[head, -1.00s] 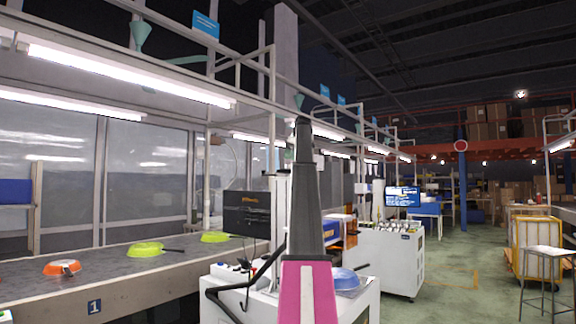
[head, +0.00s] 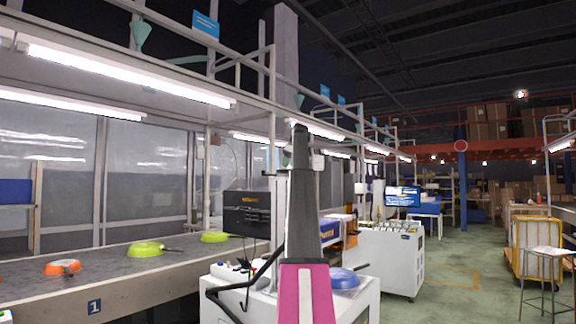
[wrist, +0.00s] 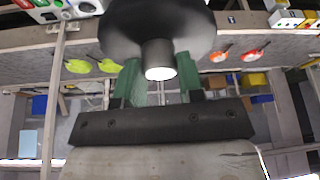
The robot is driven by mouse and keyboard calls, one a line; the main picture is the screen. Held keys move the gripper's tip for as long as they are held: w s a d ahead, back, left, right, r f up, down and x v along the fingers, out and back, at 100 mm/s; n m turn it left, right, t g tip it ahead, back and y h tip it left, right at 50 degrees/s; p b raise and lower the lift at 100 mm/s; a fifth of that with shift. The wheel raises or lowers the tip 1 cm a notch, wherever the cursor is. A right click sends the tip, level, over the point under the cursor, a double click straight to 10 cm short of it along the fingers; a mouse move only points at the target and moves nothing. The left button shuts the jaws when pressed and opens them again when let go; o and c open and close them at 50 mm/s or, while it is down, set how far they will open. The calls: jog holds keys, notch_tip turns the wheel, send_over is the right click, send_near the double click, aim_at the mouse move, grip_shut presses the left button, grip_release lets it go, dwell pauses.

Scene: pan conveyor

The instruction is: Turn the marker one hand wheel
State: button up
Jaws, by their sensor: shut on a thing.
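In the wrist view a dark round disc with a short grey stem (wrist: 158,62) looks like the hand wheel with its handle; its upper part is cut off by the frame. My gripper (wrist: 160,82) has two green fingers, one on each side of the stem, and is shut on it. A blue marker with the number 1 (head: 94,306) is on the conveyor's front side in the head view. No hand wheel can be made out in the head view, and my gripper is not visible there.
The conveyor (head: 180,270) carries yellow-green pans (head: 146,249) and orange ones (head: 62,267). A white workstation with a blue pan (head: 344,278) stands beside my arm. A control panel with buttons (wrist: 65,10) shows in the wrist view.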

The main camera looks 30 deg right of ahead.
jog(key=shift+m, duration=0.3)
jog(key=m+h, duration=0.1)
jog(key=m, duration=0.2)
jog(key=shift+a+m+t+h, duration=0.1)
jog(key=shift+m+t+h, duration=0.2)
jog(key=shift+t, duration=0.1)
jog(key=shift+m+h, duration=0.8)
jog(key=shift+m, duration=1.4)
jog(key=o, duration=0.9)
jog(key=shift+o, duration=0.2)
